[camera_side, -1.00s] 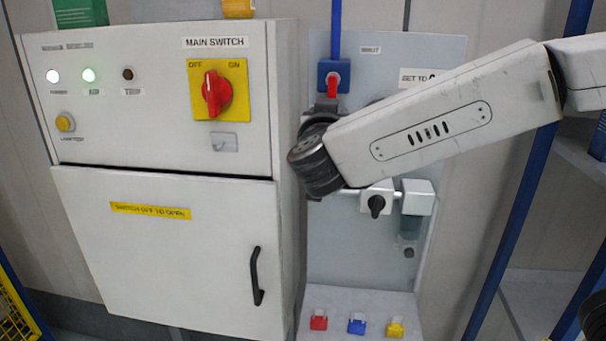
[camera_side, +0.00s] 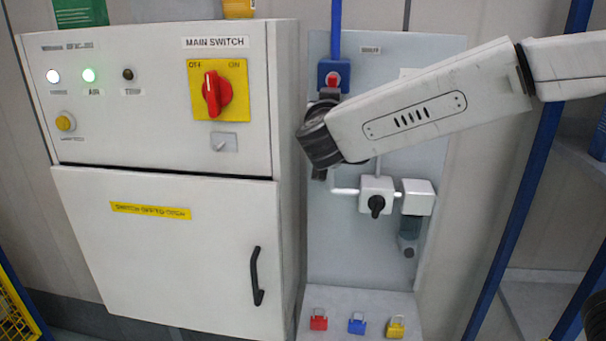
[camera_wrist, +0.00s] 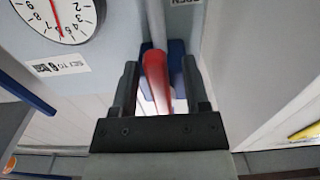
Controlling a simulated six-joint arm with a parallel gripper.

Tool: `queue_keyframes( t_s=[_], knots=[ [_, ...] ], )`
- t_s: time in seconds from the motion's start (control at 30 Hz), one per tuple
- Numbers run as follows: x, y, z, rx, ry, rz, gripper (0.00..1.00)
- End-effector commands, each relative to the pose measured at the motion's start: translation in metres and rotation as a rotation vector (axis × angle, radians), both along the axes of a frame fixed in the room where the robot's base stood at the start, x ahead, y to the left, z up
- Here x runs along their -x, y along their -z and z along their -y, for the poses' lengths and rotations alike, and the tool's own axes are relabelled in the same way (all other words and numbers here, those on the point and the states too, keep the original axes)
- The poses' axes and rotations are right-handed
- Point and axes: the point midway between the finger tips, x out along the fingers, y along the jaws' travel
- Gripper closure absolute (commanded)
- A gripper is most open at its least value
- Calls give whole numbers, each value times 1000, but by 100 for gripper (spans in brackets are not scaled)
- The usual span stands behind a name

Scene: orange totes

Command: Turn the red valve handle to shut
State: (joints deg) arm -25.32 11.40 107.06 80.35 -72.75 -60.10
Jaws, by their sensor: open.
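The red valve handle (camera_side: 333,79) shows in the side view on the blue valve body (camera_side: 325,70), at the upper left of the grey panel. Its lower part is hidden behind my gripper (camera_side: 328,93), which is up close below the valve body. In the wrist view the red handle (camera_wrist: 157,78) lies lengthwise between the two dark fingers of my gripper (camera_wrist: 160,76). The fingers are open, with a gap on each side, narrower on the left. The blue valve body (camera_wrist: 177,62) is just beyond the fingertips.
The white cabinet with the red main switch (camera_side: 213,93) stands close to the left of my gripper. A black knob (camera_side: 376,205) sits lower on the panel. A round gauge (camera_wrist: 62,18) is at upper left in the wrist view.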

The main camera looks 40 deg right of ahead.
Motion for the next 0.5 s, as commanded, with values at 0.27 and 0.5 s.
queue_keyframes(
  t_s=[0.27,0.5],
  knots=[
    [-10,0,10,1,0,1,41],
    [-10,0,10,1,0,1,48]
  ],
)
